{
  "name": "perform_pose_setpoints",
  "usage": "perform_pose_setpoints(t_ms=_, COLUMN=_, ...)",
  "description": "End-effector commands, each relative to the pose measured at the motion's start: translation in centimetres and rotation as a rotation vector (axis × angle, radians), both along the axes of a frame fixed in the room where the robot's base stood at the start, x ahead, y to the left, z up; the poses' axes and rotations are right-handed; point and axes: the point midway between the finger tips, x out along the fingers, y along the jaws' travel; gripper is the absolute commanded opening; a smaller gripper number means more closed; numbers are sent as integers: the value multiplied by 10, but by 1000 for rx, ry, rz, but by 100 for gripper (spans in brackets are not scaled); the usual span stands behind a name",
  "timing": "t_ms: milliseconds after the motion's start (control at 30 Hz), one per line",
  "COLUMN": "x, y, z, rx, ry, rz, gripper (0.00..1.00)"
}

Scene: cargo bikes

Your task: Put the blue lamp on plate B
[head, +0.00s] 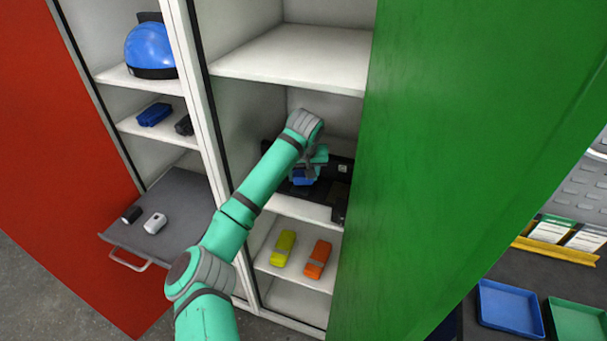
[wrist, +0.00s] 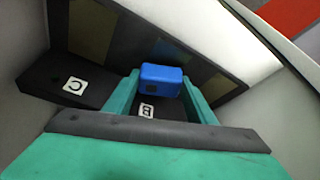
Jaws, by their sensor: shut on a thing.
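The blue lamp (head: 303,177) is in my gripper, inside the right cabinet compartment behind the green door. In the wrist view the blue lamp (wrist: 161,79) sits between the two teal fingers of my gripper (wrist: 160,90), which is shut on it. Plate B (wrist: 150,109), a dark plate with a white B label, shows below and around the lamp. I cannot tell whether the lamp touches it. A dark plate marked C (wrist: 62,85) lies to the left of it in the wrist view.
The green door (head: 450,150) stands open at the right of the compartment, with a white shelf (head: 300,60) above. A yellow-green item (head: 284,247) and an orange item (head: 318,259) lie on the shelf below. A grey tray (head: 175,205) extends at left.

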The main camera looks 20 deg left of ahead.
Motion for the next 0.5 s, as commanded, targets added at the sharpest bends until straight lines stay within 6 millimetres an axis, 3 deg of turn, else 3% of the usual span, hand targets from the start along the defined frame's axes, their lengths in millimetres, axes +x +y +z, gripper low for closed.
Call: perform_pose_setpoints(t_ms=500, x=0, y=0, z=-7, rx=1, ry=-1, rz=-1, gripper=23)
